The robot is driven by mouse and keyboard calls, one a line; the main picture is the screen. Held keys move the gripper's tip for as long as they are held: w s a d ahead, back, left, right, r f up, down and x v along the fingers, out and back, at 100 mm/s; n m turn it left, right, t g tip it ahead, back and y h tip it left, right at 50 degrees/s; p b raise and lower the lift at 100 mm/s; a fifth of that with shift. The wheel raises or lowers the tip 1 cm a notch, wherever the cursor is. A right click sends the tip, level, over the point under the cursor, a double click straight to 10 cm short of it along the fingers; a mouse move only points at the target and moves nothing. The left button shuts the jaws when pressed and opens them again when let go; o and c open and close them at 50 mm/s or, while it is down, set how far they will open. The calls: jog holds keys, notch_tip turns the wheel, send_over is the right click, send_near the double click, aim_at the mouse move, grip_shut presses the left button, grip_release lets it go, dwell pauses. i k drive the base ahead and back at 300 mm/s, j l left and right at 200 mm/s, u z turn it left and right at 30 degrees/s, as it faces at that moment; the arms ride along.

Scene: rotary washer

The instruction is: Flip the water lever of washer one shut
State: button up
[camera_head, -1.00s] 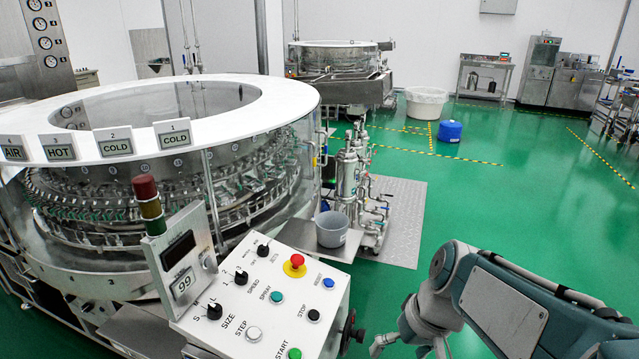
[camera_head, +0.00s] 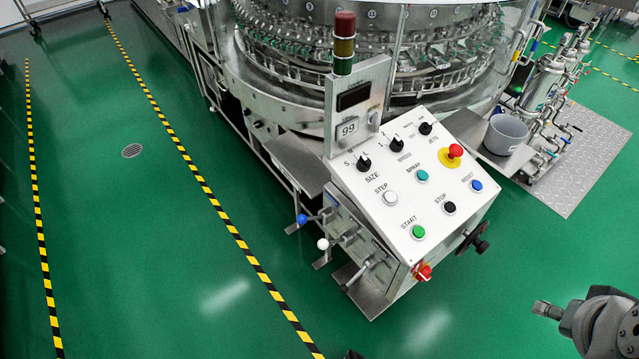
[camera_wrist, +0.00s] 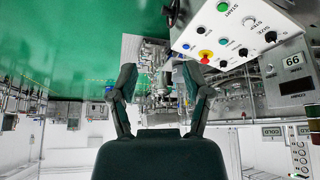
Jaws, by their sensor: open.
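Washer one's control box (camera_head: 425,185) stands in the middle of the head view. On its left side are several levers on metal pipes: one with a blue knob (camera_head: 302,219), one with a white knob (camera_head: 323,244) and one with a dark knob (camera_head: 345,289). No label on them is readable, so I cannot tell which is for water. My gripper (camera_wrist: 158,82) is open and empty in the wrist view, which looks upside down. The control box (camera_wrist: 235,45) is beyond it at the upper right, apart from it. The levers cannot be made out there.
A red switch (camera_head: 424,272) and a dark handwheel (camera_head: 480,245) stick out from the box. The round washer (camera_head: 290,105) rises behind. A grey bucket (camera_head: 505,134) and pipework stand right. Green floor left and in front is clear, with yellow-black tape (camera_head: 195,170).

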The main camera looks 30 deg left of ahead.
aim_at(302, 218)
jog(key=u, duration=1.75)
jog(key=i+l+u, duration=0.1)
jog(key=i+l, duration=0.15)
jog(key=i, duration=0.15)
jog(key=i+l+u, duration=0.1)
jog(key=i+l, duration=0.15)
jog(key=i, duration=0.2)
